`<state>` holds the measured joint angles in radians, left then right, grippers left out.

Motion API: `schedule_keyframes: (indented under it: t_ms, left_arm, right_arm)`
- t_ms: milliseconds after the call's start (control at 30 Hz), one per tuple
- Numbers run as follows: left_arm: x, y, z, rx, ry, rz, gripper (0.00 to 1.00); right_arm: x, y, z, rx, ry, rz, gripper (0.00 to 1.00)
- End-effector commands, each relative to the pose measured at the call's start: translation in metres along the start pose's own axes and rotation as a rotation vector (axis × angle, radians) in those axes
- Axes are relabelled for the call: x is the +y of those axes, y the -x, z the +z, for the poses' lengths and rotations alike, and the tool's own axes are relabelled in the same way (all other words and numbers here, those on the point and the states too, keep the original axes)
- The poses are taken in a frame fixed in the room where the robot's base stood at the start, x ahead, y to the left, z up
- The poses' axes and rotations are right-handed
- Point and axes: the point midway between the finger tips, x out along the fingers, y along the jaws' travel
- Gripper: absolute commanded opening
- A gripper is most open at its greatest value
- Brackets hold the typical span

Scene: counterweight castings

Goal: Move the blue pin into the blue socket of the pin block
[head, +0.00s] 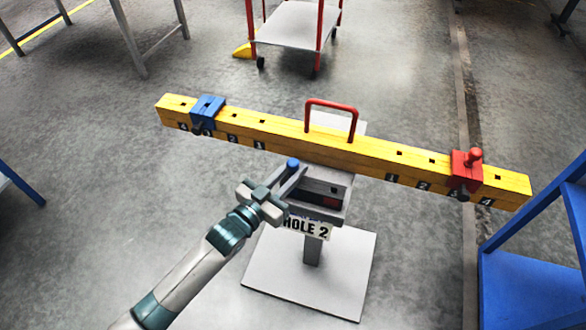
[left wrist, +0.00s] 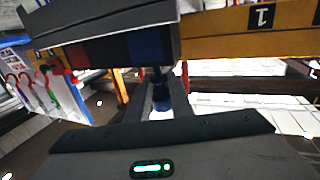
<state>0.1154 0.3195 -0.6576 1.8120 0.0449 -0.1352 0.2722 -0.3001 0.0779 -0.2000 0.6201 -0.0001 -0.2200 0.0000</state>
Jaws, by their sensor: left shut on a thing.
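A blue pin (head: 293,164) stands between the fingers of my left gripper (head: 280,187), its round blue head showing above them. In the left wrist view the blue pin (left wrist: 161,88) is between the two dark fingers of my left gripper (left wrist: 163,100), which is shut on it. The pin block (head: 322,186) is on the stand just right of the gripper. Its black, dark red and blue sections (left wrist: 148,46) show in the left wrist view, with the pin close by the blue one. The socket opening is hidden, and I cannot tell whether the pin touches it. My right gripper is out of view.
A yellow numbered beam (head: 375,157) with a red handle (head: 331,105) crosses just behind the gripper. It carries a blue casting (head: 207,113) at left and a red casting (head: 466,170) at right. A "HOLE 2" sign (head: 306,229) hangs below. Blue shelving (head: 530,285) stands right.

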Motion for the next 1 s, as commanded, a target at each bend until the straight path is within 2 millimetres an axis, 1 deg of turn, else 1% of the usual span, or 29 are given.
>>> schedule_keyframes:
  t_ms: [100, 333, 833, 867, 900, 933, 1000]
  left_arm:
    - [0.000, 0.000, 0.006, 0.000, 0.000, 0.000, 0.00]
    - [0.000, 0.000, 0.013, 0.000, 0.000, 0.000, 0.00]
    - [0.000, 0.000, 0.014, 0.001, 0.000, 0.000, 0.00]
    - [0.000, 0.000, 0.014, 0.001, 0.000, 0.000, 0.27]
    - [0.000, 0.000, 0.014, 0.001, 0.000, 0.000, 0.36]
    - [0.000, 0.000, 0.014, 0.001, 0.000, 0.000, 0.41]
    - [0.000, 0.000, 0.014, 0.001, 0.000, 0.000, 0.41]
  right_arm:
    - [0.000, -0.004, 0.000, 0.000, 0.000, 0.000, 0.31]
    - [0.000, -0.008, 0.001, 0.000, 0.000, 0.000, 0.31]
    - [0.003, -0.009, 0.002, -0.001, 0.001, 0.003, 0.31]
    - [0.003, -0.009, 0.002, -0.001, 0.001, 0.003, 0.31]
    - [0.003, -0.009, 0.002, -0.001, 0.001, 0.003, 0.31]
    - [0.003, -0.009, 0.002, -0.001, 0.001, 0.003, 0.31]
    - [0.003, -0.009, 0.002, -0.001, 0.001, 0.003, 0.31]
